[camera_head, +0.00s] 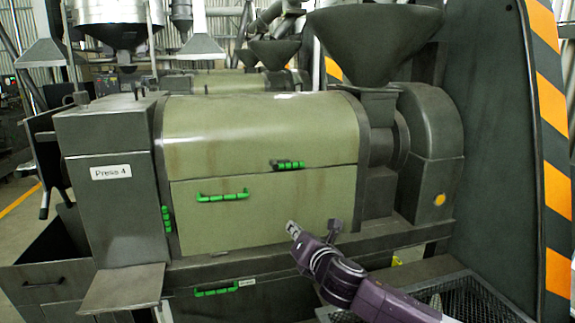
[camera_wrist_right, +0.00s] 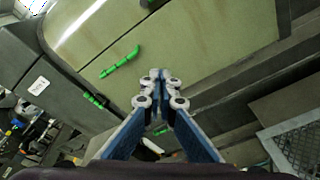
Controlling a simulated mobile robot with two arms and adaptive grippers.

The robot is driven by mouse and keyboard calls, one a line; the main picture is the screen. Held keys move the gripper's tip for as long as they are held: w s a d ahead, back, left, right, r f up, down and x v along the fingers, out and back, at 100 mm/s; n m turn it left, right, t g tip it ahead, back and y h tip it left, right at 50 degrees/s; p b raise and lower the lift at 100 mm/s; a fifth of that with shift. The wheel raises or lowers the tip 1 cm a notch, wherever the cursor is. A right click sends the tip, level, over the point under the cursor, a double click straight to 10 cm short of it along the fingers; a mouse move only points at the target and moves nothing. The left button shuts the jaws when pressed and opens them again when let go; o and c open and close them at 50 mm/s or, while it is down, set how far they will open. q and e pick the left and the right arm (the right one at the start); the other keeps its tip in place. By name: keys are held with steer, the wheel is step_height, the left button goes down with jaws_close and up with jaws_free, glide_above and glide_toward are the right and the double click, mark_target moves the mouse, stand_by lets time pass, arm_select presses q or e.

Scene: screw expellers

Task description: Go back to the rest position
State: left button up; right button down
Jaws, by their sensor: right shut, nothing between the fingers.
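My right gripper (camera_head: 293,230) is in front of the lower right of the press's green-beige cover in the head view. In the right wrist view the gripper (camera_wrist_right: 158,76) has its fingertips together with nothing between them. The press (camera_head: 260,130) carries a label reading "Press 4" (camera_head: 111,172). Its cover has green handles, one on the lower panel (camera_head: 222,196) and one near the seam (camera_head: 288,164). I cannot tell the exact gap between the gripper and the panel. My left gripper is not in view.
A dark hopper (camera_head: 375,40) stands on top of the press at the right. A wire mesh tray (camera_head: 455,295) lies at the lower right. A black panel with orange stripes (camera_head: 548,100) stands at the right edge. A metal chute (camera_head: 122,288) juts out at the lower left.

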steer(key=s+d+f+m+g+h, duration=0.25)
steer(key=s+f+m+g, duration=0.25)
steer(key=s+f+m, duration=1.3)
steer(key=s+d+f+m+g+h, duration=0.15)
steer(key=s+d+f+m, duration=0.3)
steer(key=s, duration=0.55)
steer(key=s+d+f+m+g, duration=0.35)
steer(key=s+d, duration=0.25)
steer(key=s, duration=0.4)
steer(key=s+d+f+m+g+h, duration=0.15)
steer(key=s+d+f+m, duration=0.35)
steer(key=s, duration=0.6)
step_height(320, 180, down, 29)
steer(key=s+g+b, duration=0.2)
steer(key=b, duration=0.2)
arm_select(q)
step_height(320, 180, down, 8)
steer(key=b, duration=0.3)
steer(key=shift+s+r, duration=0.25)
arm_select(e)
steer(key=s+d+f, duration=0.2)
steer(key=s+f, duration=0.6)
steer(key=f, duration=0.1)
steer(key=s+d+f+n, duration=0.1)
steer(key=s+d+f, duration=0.1)
steer(key=s+f, duration=0.6)
step_height(320, 180, down, 2)
steer(key=shift+s+f+g, duration=0.1)
steer(key=shift+s+g, duration=0.15)
steer(key=shift+g, duration=0.1)
